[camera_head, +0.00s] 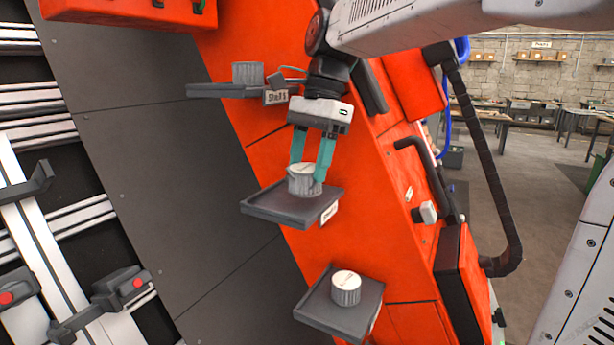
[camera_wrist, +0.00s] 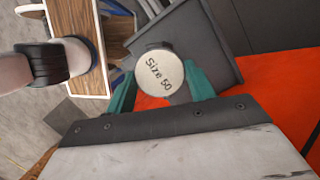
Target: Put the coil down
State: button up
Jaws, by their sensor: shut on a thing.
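The coil (camera_head: 302,183) is a short grey cylinder with a pale top. In the wrist view its top (camera_wrist: 160,74) reads "Size 50". My gripper (camera_head: 307,176) has its two teal fingers shut on the coil from either side. The coil is upright over the dark square middle shelf (camera_head: 265,208), towards its back. I cannot tell whether its base touches the shelf. In the wrist view the shelf (camera_wrist: 212,45) lies behind the coil.
A lower shelf (camera_head: 325,318) bears another grey cylinder (camera_head: 346,288). The shelves stick out from an orange panel (camera_head: 240,125). The middle shelf's front is bare.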

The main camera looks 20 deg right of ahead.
notch_tip(320, 180, down, 3)
jog(key=shift+r, duration=0.1)
jog(key=o, duration=1.2)
jog(key=s+v, duration=0.1)
jog(key=v, duration=1.1)
jog(key=s+f+n+t+h, duration=0.2)
jog(key=s+f+n+h, duration=0.1)
jog(key=s+f+n, duration=1.2)
jog(key=s+f, duration=0.6)
jog(key=f, duration=0.3)
jog(key=shift+a, duration=0.2)
